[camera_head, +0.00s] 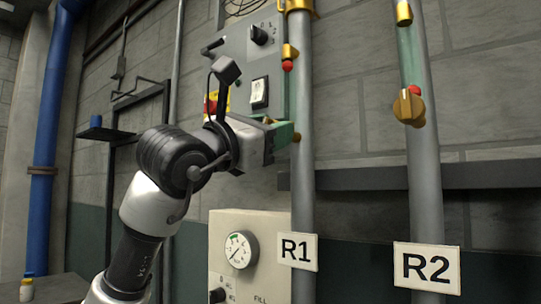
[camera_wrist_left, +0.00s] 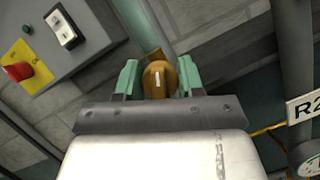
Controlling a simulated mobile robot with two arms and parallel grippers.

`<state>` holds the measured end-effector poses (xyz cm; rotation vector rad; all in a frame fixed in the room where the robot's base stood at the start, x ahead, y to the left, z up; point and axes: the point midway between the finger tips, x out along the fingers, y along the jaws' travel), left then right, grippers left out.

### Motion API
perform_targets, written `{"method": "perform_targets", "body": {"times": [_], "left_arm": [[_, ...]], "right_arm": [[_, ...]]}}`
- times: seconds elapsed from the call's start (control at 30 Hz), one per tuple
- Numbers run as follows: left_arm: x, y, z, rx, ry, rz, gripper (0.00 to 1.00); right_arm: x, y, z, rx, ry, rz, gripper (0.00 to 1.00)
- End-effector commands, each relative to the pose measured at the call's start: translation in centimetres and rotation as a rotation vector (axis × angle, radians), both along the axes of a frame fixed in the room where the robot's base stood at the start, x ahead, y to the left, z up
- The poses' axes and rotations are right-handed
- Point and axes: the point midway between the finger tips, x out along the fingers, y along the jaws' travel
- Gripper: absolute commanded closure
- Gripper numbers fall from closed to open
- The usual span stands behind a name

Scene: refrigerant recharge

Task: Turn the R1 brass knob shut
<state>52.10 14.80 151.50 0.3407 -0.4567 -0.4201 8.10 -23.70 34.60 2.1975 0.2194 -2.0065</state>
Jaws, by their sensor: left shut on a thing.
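The R1 brass knob (camera_wrist_left: 159,85) is round, with a pale mark on its face, and sits between the two green fingers of my left gripper (camera_wrist_left: 157,78) in the left wrist view. In the head view, my left gripper (camera_head: 283,130) reaches in from the left and is shut on the knob at the R1 pipe (camera_head: 302,190). Only a small brass edge of the knob (camera_head: 297,137) shows there; the gripper hides the rest. The white R1 sign (camera_head: 297,251) is lower on that pipe. My right gripper is not in view.
To the right stands the R2 pipe (camera_head: 424,185) with its own brass knob (camera_head: 408,107) and R2 sign (camera_head: 427,267). A grey control panel (camera_head: 238,47) is behind my gripper. A beige box with a gauge (camera_head: 239,250) is below. A dark rail (camera_head: 370,178) runs along the wall.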

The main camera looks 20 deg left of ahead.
Motion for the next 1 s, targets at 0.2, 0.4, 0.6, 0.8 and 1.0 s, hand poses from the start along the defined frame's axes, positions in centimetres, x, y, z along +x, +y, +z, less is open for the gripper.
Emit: {"method": "perform_targets", "body": {"times": [0.2, 0.4, 0.6, 0.8, 1.0], "left_arm": [[0.0, -0.2, -0.6, -0.171, 0.065, -0.002, 0.86], [0.0, -0.2, -0.4, -0.291, 0.11, -0.002, 0.86], [0.1, -0.1, -0.3, -0.366, 0.138, -0.002, 0.86], [0.1, -0.1, -0.2, -0.399, 0.15, -0.001, 0.86], [0.1, -0.1, -0.1, -0.406, 0.153, -0.001, 0.86]], "right_arm": [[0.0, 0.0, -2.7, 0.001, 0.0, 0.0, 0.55], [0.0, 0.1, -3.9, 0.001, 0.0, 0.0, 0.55], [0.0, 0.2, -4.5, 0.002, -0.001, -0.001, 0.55], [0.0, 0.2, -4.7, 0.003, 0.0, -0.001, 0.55], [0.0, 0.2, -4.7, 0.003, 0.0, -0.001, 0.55]]}}
